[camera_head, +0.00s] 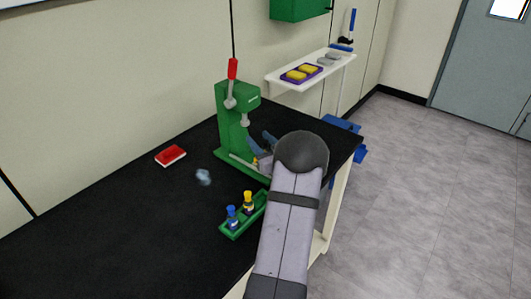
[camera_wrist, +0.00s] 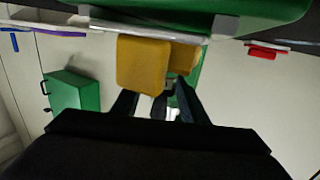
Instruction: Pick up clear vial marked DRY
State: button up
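I cannot read DRY on anything. In the head view, a blue-capped vial (camera_head: 232,216) and a yellow-capped vial (camera_head: 249,203) stand upright in a green rack (camera_head: 243,226). A small, pale, translucent bluish thing (camera_head: 203,177) lies on the table left of the rack; I cannot tell what it is. My gripper (camera_head: 264,150) is at the green press, beyond the rack, partly hidden by my arm. In the wrist view my gripper's fingers (camera_wrist: 158,104) stand apart, with yellow blocks (camera_wrist: 143,65) beyond them. A small whitish detail between them is unclear.
The green press (camera_head: 235,128) with a red-tipped lever stands close to my gripper. A red block (camera_head: 171,156) lies on the black table (camera_head: 100,220), whose left part is clear. A white wall shelf (camera_head: 310,68) holds yellow pieces in a purple tray.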

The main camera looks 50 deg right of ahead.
grip_shut()
jog(key=shift+r, duration=0.15)
jog(key=shift+r+b, duration=0.35)
jog(key=shift+r, duration=0.5)
jog(key=shift+s+a+r+b, duration=0.15)
jog(key=shift+s+r+b, duration=0.15)
jog(key=shift+s+r, duration=0.3)
jog(key=f+b+v, duration=0.1)
jog(key=b+v, duration=0.1)
jog(key=v, duration=1.4)
jog(key=shift+s+a+r, duration=0.2)
jog(key=shift+s, duration=0.15)
